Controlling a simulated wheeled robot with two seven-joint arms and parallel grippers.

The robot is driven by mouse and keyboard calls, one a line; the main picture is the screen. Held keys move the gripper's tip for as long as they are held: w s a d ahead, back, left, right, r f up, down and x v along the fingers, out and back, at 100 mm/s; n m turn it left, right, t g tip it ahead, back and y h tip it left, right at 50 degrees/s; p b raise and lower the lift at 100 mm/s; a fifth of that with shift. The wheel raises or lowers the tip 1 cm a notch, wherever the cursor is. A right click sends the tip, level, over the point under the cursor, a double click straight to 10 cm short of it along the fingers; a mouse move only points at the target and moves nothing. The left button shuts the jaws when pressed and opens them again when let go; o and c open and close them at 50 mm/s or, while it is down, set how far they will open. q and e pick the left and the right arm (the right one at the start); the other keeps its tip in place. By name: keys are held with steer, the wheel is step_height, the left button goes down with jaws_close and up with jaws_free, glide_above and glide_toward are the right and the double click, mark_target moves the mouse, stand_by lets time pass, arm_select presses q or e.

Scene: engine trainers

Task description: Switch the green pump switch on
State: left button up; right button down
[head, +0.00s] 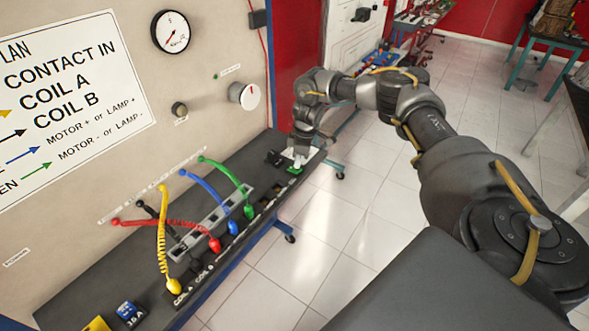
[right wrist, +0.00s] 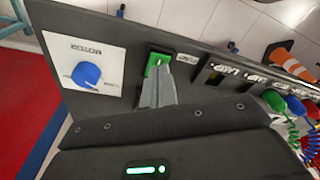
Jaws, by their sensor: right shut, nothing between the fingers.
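The green switch (head: 295,170) sits at the far right end of the dark ledge below the panel. It shows in the right wrist view (right wrist: 153,60) as a green rocker in a black frame, partly covered by my fingers. My right gripper (head: 299,160) is shut and empty, pointing down at the switch. In the right wrist view its closed fingertips (right wrist: 161,68) overlap the green part; I cannot tell whether they press on it. The switch's position is not clear. My left gripper is not in view.
A blue knob (right wrist: 87,74) on a white plate is beside the switch. Coloured plugs with cables, such as the green cable (head: 227,172), stand along the ledge (head: 120,285). A grey dial (head: 244,95) and a gauge (head: 171,32) are on the panel above.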

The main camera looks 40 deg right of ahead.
steer(key=shift+f+b, duration=0.4)
steer(key=shift+f, duration=0.45)
stand_by(0.5)
steer(key=shift+r, duration=0.15)
step_height(320, 180, up, 7)
steer(key=p, duration=0.7)
stand_by(0.3)
